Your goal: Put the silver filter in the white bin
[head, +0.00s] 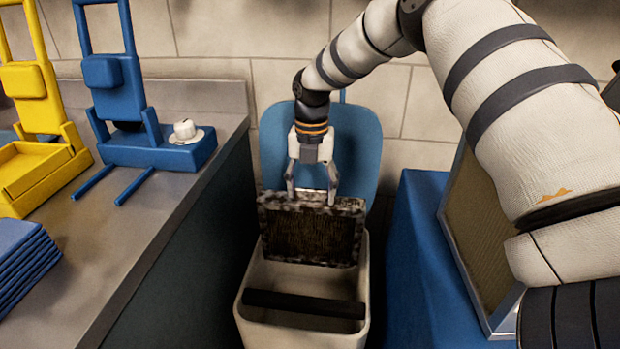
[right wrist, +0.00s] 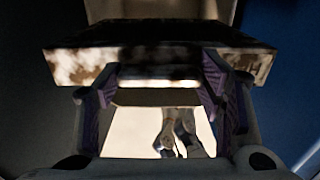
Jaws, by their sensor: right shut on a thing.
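The white bin (head: 256,302) stands on the floor between the counter and a blue block, its blue lid (head: 350,128) tipped up behind it. My right gripper (head: 303,197) is shut on the top edge of a dirty, dark filter with a blotchy pale frame (head: 310,232). The filter hangs roughly upright over the back of the bin's opening. Its frame also spans the right wrist view (right wrist: 160,60). A second filter with a clean silver frame and tan mesh (head: 482,235) leans at the right, partly hidden by my right arm. My left gripper is not in view.
A dark bar (head: 304,304) crosses the bin's opening. A grey counter (head: 150,225) at the left holds yellow (head: 38,150) and blue (head: 150,145) stands, a small white item (head: 186,131) and a blue stack (head: 25,258). The blue block (head: 425,270) borders the bin's right.

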